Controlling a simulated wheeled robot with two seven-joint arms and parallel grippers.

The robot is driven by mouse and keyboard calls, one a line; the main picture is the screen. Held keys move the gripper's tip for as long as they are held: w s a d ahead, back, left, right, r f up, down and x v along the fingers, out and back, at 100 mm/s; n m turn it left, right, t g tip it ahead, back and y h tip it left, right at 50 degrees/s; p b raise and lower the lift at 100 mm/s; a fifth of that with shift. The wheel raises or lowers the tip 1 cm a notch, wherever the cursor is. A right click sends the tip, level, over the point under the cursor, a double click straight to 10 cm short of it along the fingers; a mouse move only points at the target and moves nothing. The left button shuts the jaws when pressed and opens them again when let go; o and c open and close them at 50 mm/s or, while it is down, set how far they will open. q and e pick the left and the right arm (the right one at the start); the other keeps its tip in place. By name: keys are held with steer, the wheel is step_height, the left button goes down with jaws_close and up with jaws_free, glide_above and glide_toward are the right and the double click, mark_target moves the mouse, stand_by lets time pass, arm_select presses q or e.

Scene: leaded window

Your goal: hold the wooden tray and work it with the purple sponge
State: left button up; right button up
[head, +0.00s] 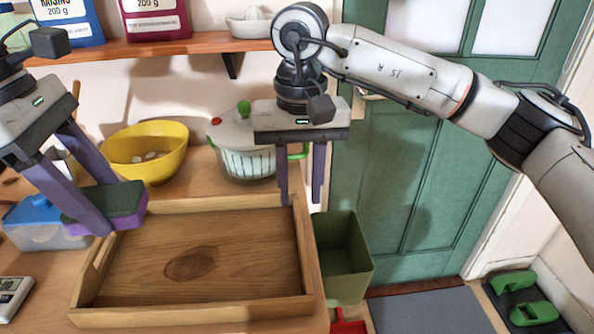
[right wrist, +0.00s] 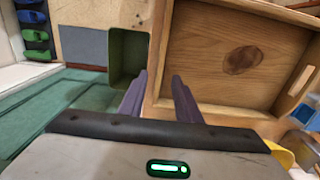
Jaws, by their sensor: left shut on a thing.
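The wooden tray (head: 240,307) lies on the counter in the lower middle of the head view, empty, with a dark knot in its base. It also shows in the right wrist view (right wrist: 205,70). My left gripper (head: 108,208) is shut on the purple sponge (head: 134,208), which has a dark green top face. It holds the sponge at the tray's left back corner, and any contact with the tray is unclear. My right gripper (head: 300,203) points down at the tray's right wall near the back corner. Its fingers are apart, one on each side of the wall, also in the wrist view (right wrist: 158,82).
A yellow bowl (head: 165,165) and a lidded salad spinner (head: 246,163) stand behind the tray. A blue tub (head: 32,212) sits at left. A green bin (head: 345,262) stands right of the counter. A shelf (head: 170,47) with packets runs above.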

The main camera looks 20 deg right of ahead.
mark_target(300, 219)
step_height(300, 219, down, 8)
steer(key=shift+f, duration=0.25)
jaws_close()
stand_by(1.5)
